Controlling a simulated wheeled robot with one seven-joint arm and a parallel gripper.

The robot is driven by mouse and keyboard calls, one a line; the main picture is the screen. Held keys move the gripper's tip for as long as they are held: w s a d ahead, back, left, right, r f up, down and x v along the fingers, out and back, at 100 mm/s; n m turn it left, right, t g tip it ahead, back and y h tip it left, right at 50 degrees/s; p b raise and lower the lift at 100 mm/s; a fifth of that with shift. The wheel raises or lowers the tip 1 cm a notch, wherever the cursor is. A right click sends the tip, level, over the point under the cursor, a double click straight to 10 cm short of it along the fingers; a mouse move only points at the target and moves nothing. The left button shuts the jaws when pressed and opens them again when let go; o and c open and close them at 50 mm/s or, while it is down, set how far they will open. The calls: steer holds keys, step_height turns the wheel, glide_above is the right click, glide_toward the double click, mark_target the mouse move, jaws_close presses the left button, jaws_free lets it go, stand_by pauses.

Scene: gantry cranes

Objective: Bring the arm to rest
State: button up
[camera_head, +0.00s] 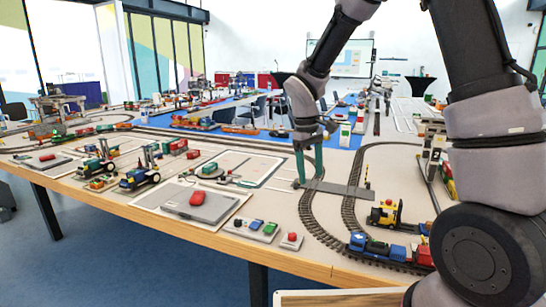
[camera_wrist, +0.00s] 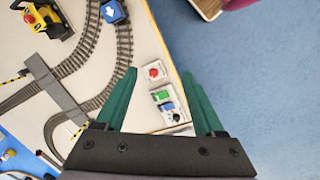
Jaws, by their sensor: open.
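My arm reaches in from the right of the head view, bends over the table and hangs down near its middle. My gripper (camera_head: 308,165), with green fingers, points down over the layout by the track. In the wrist view my gripper (camera_wrist: 160,98) is open, its two green fingers wide apart. Nothing is held between them. A small control panel with green and blue buttons (camera_wrist: 163,98) and a red button box (camera_wrist: 154,71) show between the fingers, below them near the table's edge.
The table (camera_head: 150,200) carries curving track (camera_head: 312,215), a grey crossing plate (camera_head: 340,188), a blue train engine (camera_head: 358,242), a yellow vehicle (camera_head: 385,214), forklift models (camera_head: 140,177) and a grey case (camera_head: 205,203). Blue floor (camera_wrist: 245,70) lies beyond the table's edge.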

steer(key=s+d+r+m+t+y, duration=0.1)
steer(key=s+d+r+m+t, duration=0.15)
steer(key=d+r, duration=0.4)
steer(key=s+d+r+m+t+y, duration=0.1)
steer(key=s+d+r+m, duration=0.25)
steer(key=r, duration=0.55)
steer(key=s+d+r+m+t, duration=0.2)
steer(key=s+r+m, duration=0.1)
steer(key=s, duration=0.2)
steer(key=s+d+r+m+t+y, duration=0.1)
steer(key=s+d+r+m, duration=0.1)
steer(key=s, duration=0.4)
steer(key=shift+r+m+t, duration=0.35)
steer(key=shift+r+m, duration=0.05)
steer(key=shift+r, duration=0.35)
steer(key=shift+d, duration=0.1)
